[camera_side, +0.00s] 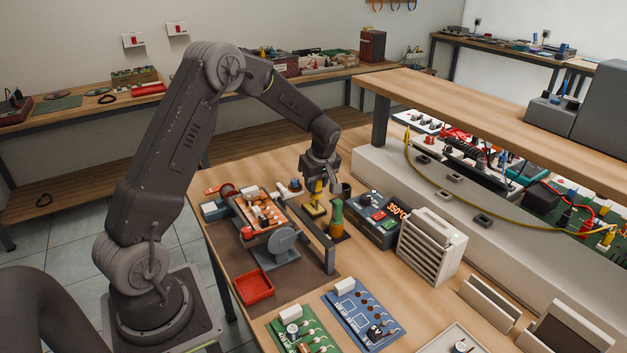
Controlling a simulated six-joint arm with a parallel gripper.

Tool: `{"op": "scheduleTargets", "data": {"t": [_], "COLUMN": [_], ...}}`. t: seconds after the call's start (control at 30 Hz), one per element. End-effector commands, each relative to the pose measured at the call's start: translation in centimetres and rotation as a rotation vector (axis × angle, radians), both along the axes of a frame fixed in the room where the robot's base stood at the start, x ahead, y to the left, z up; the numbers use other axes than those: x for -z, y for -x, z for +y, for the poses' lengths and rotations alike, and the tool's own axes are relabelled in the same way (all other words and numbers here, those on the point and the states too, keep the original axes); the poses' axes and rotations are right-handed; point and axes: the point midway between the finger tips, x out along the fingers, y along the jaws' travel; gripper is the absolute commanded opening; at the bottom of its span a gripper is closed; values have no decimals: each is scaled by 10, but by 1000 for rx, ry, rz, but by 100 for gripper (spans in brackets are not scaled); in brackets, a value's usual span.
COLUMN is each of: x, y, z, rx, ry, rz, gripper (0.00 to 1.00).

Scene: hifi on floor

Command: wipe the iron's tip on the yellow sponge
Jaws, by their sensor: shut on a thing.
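My gripper (320,182) points down over the middle of the bench and is shut on the iron (318,188). Only a short yellowish part of the iron shows below the fingers. The yellow sponge (313,209) lies in a small dark tray directly below the gripper. The iron's tip is too small and too hidden to make out, so I cannot tell whether it touches the sponge. A green and orange upright holder (336,217) stands just right of the sponge.
A station with a lit display (375,218) and a beige slatted box (431,245) stand to the right. A circuit board in a frame (262,212) is close on the left. A red tray (254,286) and a blue board (361,314) lie nearer. A raised shelf (470,110) overhangs the back right.

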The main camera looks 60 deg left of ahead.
Motion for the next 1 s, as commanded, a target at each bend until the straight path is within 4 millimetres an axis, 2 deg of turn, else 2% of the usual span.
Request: {"op": "scheduleTargets", "data": {"t": [0.1,0.9,1.0], "x": [1,1,1], "y": [1,1,1], "z": [-4,31,27], "rx": [-1,-1,1], "ry": [3,0,1], "rz": [4,2,2], "gripper": [0,0,0]}}
